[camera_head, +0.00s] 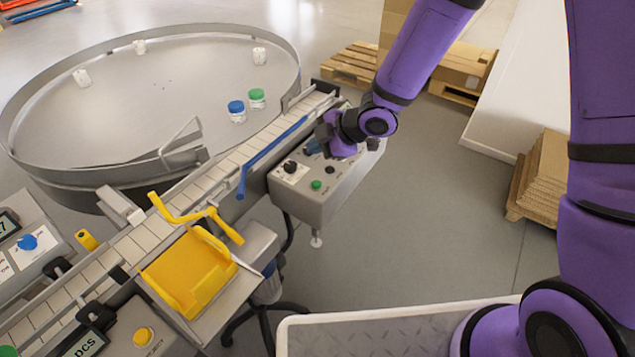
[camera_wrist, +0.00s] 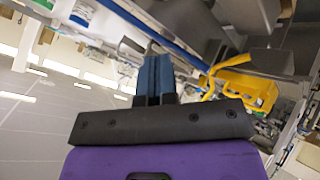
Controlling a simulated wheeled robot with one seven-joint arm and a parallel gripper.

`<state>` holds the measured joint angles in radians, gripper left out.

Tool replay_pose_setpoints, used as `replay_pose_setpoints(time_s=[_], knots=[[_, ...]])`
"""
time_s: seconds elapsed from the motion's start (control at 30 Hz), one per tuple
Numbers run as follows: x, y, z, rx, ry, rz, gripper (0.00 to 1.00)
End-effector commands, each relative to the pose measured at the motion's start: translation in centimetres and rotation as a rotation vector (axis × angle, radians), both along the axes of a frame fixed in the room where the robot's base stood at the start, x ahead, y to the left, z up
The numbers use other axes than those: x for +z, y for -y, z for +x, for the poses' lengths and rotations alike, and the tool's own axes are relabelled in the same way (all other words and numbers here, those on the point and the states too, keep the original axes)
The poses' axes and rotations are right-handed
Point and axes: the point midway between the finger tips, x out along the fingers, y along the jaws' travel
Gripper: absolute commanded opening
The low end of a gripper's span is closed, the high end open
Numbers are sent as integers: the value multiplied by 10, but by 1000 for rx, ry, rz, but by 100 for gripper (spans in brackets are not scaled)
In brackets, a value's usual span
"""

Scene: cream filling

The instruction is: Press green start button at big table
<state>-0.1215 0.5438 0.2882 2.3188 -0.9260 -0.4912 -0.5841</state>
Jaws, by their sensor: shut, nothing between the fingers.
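A small green button (camera_head: 316,184) sits on the top face of a grey control box (camera_head: 325,203) beside the conveyor. My gripper (camera_head: 314,146) is over the far part of this box, farther back than the green button. Its blue fingers also show in the wrist view (camera_wrist: 155,74), side by side, shut and empty. I cannot tell whether the fingertips touch the box. The big round table (camera_head: 150,95) with a metal rim stands at the left. The green button cannot be made out in the wrist view.
A black knob (camera_head: 290,167) and a dark button (camera_head: 330,170) are on the same box. A conveyor (camera_head: 170,220) with a blue rail (camera_head: 272,150) runs alongside. A yellow guard (camera_head: 190,272) is nearer. Several jars stand on the round table. Floor right of the box is clear.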

Motion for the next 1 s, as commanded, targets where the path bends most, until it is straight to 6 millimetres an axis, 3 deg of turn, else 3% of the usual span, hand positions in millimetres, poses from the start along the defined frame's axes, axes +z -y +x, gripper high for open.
replay_pose_setpoints(time_s=[0.6,1.0], knots=[[-67,0,0,0,-3,0,0],[-87,0,0,-1,0,-1,0]])
